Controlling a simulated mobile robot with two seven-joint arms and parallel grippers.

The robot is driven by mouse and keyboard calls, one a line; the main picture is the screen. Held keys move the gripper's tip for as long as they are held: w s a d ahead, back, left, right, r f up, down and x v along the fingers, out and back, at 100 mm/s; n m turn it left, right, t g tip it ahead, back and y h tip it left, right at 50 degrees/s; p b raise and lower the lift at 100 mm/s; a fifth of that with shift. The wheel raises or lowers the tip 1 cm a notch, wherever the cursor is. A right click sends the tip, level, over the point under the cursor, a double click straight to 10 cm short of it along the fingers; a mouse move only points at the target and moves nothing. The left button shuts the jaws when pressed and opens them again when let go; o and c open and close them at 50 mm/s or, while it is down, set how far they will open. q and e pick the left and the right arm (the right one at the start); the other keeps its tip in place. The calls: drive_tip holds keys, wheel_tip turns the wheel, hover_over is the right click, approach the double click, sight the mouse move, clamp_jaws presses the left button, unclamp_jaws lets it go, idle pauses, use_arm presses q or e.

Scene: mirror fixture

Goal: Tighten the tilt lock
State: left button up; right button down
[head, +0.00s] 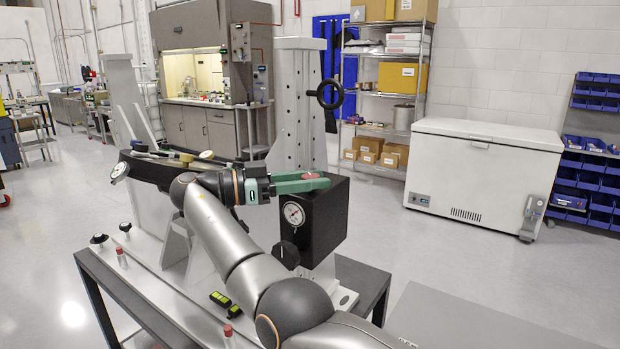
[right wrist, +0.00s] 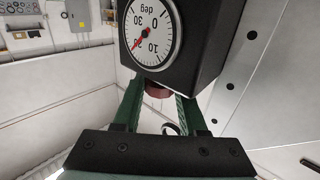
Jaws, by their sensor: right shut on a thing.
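A black box (head: 330,222) with a round white dial (head: 293,213) stands on the white fixture. A dark red knob (head: 311,176) sits at the top of the box. My right gripper (head: 308,182) is shut on it, with its green fingers on either side of the knob (right wrist: 158,92). I take this knob as the tilt lock; no label shows. A black knob (head: 287,254) is low on the box. My left gripper is not in view.
A yellow-green level (head: 220,298) lies on the base. A white freezer (head: 484,175) stands farther off.

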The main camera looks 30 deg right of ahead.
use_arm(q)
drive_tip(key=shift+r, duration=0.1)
use_arm(e)
drive_tip(key=shift+d, duration=0.1)
idle(0.4)
drive_tip(key=shift+c, duration=2.2)
unclamp_jaws()
